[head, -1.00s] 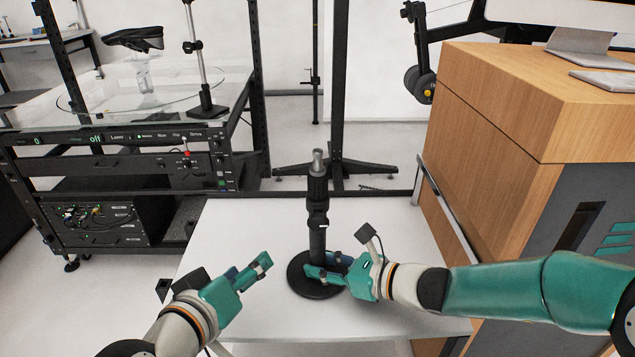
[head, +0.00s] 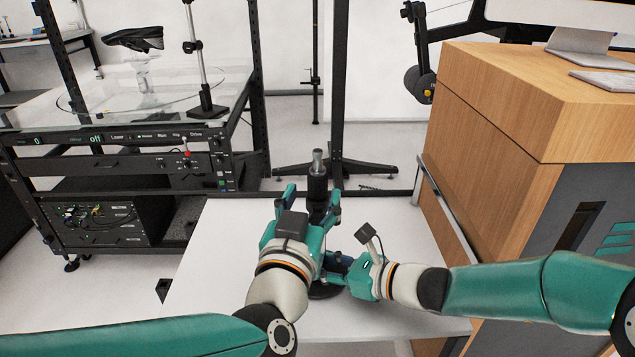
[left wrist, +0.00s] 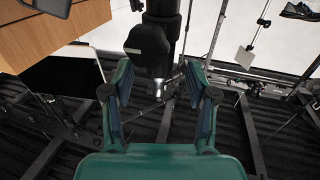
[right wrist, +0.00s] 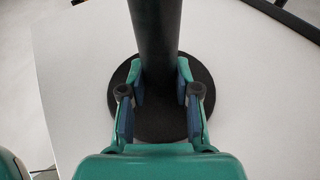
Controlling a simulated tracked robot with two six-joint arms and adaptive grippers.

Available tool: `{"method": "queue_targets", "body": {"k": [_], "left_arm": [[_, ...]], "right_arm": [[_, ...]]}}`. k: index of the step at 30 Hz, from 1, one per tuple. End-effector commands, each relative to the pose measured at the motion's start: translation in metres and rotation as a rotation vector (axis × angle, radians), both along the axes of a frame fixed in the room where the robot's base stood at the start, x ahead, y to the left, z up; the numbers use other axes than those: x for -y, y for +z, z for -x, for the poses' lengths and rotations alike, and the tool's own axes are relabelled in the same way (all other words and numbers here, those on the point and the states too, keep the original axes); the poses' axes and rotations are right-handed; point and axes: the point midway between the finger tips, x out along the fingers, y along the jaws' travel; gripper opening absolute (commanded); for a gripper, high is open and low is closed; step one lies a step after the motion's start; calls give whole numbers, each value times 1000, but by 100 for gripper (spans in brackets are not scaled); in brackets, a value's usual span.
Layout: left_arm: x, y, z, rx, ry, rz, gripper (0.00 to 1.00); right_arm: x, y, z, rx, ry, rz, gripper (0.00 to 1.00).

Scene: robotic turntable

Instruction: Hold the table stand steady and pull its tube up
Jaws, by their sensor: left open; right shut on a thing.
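The black table stand stands upright on the white table; its silver-tipped upper part (head: 317,180) shows in the head view, with the lower part mostly hidden by my arms. Its round base (right wrist: 160,128) shows in the right wrist view. My right gripper (right wrist: 158,100) is shut on the lower column (right wrist: 154,40), just above the base. My left gripper (head: 311,198) is open, with its fingers on either side of the stand's upper part in the head view. In the left wrist view the dark upper part with a knob (left wrist: 147,44) shows ahead of the open fingers (left wrist: 160,95).
The white table top (head: 215,245) is clear to the left of the stand. A wooden cabinet (head: 500,120) stands close on the right. A black rack with a glass turntable (head: 165,95) is at the back left.

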Motion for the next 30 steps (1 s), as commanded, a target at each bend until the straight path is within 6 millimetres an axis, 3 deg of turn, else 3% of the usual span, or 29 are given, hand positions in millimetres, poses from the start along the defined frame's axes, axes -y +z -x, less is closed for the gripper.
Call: {"method": "queue_targets", "body": {"k": [3, 9, 20, 30], "left_arm": [[5, -1, -21, -1, 2, 0, 57], [10, 0, -42, -1, 0, 1, 57], [11, 0, -47, 0, -1, 1, 57], [11, 0, -46, 0, 0, 1, 1]], "right_arm": [[0, 1, 0, 2, 0, -1, 12], [0, 1, 0, 2, 0, -1, 12], [0, 1, 0, 1, 0, 0, 12], [0, 1, 0, 1, 0, 0, 12]]}}
